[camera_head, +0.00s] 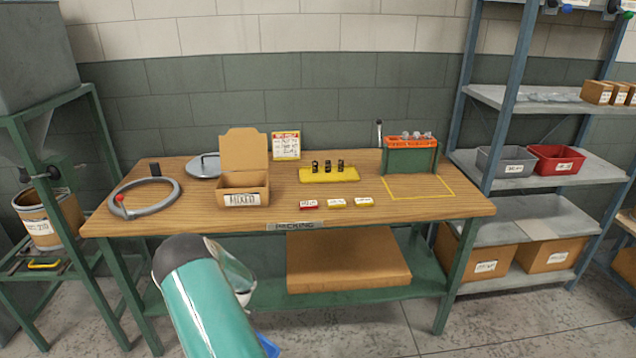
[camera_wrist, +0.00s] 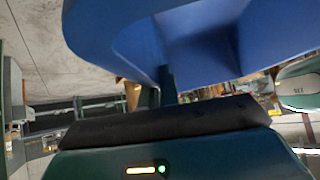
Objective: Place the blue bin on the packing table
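The blue bin (camera_wrist: 200,45) fills the upper part of the wrist view, tilted in the picture and very close to the camera. A small blue piece of it (camera_head: 268,345) shows at the bottom of the head view beside my teal arm. My gripper (camera_wrist: 162,85) appears closed on the bin's wall; its fingertips are mostly hidden by the bin. The packing table (camera_head: 270,215) stands ahead, with a wooden top and a PACKING label at its front edge. A yellow outlined rectangle (camera_head: 418,187) on its right side is empty.
On the table are a grey ring (camera_head: 145,198), an open cardboard box (camera_head: 243,185), a yellow block with black parts (camera_head: 328,173), small labelled tags and an orange-green rack (camera_head: 409,155). Shelving (camera_head: 530,170) with a red bin stands right; a green-framed hopper stands left.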

